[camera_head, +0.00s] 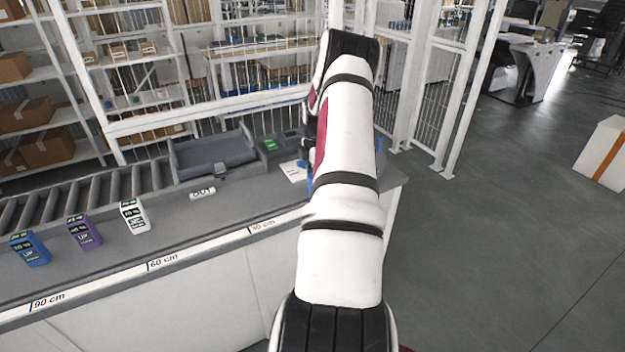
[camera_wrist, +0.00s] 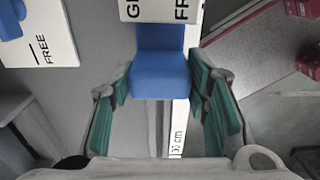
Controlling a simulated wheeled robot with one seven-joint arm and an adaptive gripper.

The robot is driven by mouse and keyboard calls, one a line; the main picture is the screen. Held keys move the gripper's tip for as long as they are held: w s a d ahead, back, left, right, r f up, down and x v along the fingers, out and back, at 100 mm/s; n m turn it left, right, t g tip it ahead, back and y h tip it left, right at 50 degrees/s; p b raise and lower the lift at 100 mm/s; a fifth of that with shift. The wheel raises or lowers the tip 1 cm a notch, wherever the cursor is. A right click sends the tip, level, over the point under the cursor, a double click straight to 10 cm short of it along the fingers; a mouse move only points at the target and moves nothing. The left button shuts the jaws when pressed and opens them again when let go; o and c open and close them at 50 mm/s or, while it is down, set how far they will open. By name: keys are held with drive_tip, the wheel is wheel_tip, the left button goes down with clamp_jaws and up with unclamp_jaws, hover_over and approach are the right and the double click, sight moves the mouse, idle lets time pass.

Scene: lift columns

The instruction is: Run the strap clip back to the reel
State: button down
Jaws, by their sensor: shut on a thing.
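In the wrist view my gripper (camera_wrist: 163,98) has green-padded fingers on either side of a blue block (camera_wrist: 160,72), and it is shut on this block. The block meets a white plate (camera_wrist: 160,10) with cut-off black lettering at the top edge. I cannot tell for sure whether the block is the strap clip. Another blue piece (camera_wrist: 12,20) lies at the upper left by a white card (camera_wrist: 45,45) marked FREE. In the head view my arm hides most of the gripper. No strap or reel can be clearly made out.
The grey bench (camera_head: 235,215) has 30, 60 and 90 cm marks along its front. Blue (camera_head: 30,250), purple (camera_head: 84,232) and white (camera_head: 134,217) boxes stand left.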

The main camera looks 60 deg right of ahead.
drive_tip(key=shift+s+d, duration=0.25)
drive_tip(key=shift+s, duration=0.05)
drive_tip(key=c, duration=0.9)
unclamp_jaws()
drive_tip(key=shift+c, duration=0.2)
drive_tip(key=shift+o, duration=0.3)
drive_tip(key=shift+w, duration=0.1)
wheel_tip(320, 180, up, 12)
drive_tip(key=shift+w+a, duration=0.1)
